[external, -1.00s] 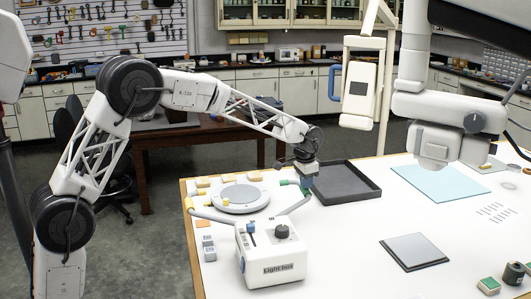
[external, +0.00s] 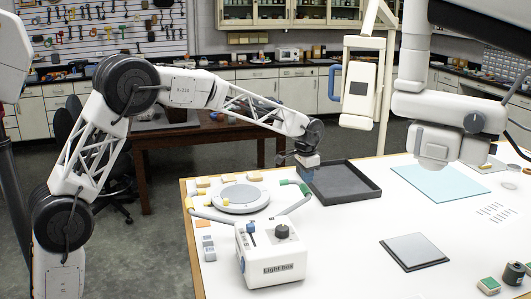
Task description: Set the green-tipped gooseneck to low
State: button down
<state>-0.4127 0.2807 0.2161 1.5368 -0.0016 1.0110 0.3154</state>
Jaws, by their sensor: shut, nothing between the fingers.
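The white light box (external: 270,262) stands at the front left of the white table, with a blue lever (external: 251,232) and a dark knob (external: 282,231) on top. The green-tipped gooseneck (external: 304,189) comes from its right side; its green end lies just behind the box, beside the round grey plate. A second gooseneck with a yellow tip (external: 190,203) curves to the left. My gripper (external: 307,175) points down close above and behind the green tip, at the dark tray's left edge. It is shut and empty. Whether it touches the green tip I cannot tell.
The round grey plate (external: 241,197) lies behind the box, with small yellow and orange blocks around it. The dark tray (external: 345,183) is right of my gripper. A dark square plate (external: 414,252) and a light blue mat (external: 440,183) lie further right, with clear table between.

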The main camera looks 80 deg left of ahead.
notch_tip(320, 180, up, 11)
jog(key=shift+r, duration=0.2)
jog(key=shift+s+d, duration=0.1)
dwell(0.5)
jog(key=s+d+r, duration=0.3)
jog(key=s+d, duration=2.1)
jog(key=s+d+f, duration=0.4)
jog(key=s, duration=0.5)
jog(key=s+d+f+m+t, duration=0.1)
jog(key=s+d+f, duration=0.2)
jog(key=s, duration=0.7)
jog(key=s+d+f, duration=0.4)
jog(key=s+d, duration=0.1)
jog(key=s, duration=0.4)
jog(key=shift+s+f+h, duration=0.15)
jog(key=shift+f+h, duration=0.15)
